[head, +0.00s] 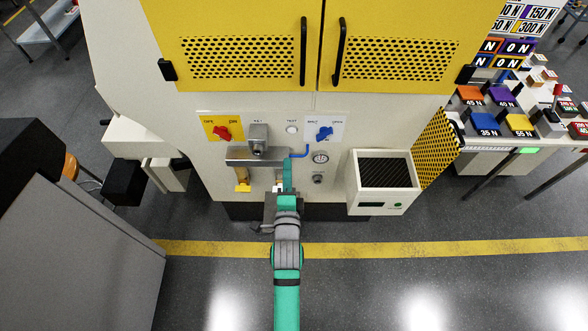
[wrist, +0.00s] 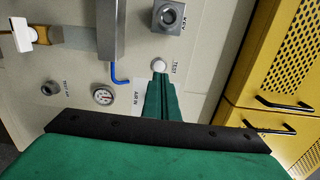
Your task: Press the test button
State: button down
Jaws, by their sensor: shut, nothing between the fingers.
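The test button (head: 292,129) is a small round white button on the pale machine panel, under a TEST label. It also shows in the wrist view (wrist: 158,66). My gripper (head: 288,162) is teal green and shut, with nothing between its fingers. In the head view its tips are below the button. In the wrist view the green fingertips (wrist: 160,77) lie right beside the button, their ends overlapping its lower edge. I cannot tell whether they touch it.
A key switch (head: 258,138) is left of the button, and a blue knob (head: 324,133) is right of it. A red knob (head: 222,133) is farther left. A blue lever (head: 300,153) and a gauge (head: 320,158) sit below. A box (head: 384,203) juts out at the right.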

jog(key=w, duration=0.7)
jog(key=w+d, duration=0.1)
jog(key=w, duration=0.2)
jog(key=shift+w, duration=0.4)
jog(key=shift+w+d+r, duration=0.1)
jog(key=shift+w+r, duration=0.1)
jog(key=shift+w, duration=0.7)
jog(key=shift+d+f+h, duration=0.1)
jog(key=shift+h, duration=0.3)
jog(key=shift+s+f, duration=0.15)
jog(key=shift+s, duration=0.3)
send_near(292, 131)
jog(key=s, duration=0.6)
jog(key=shift+s, duration=0.25)
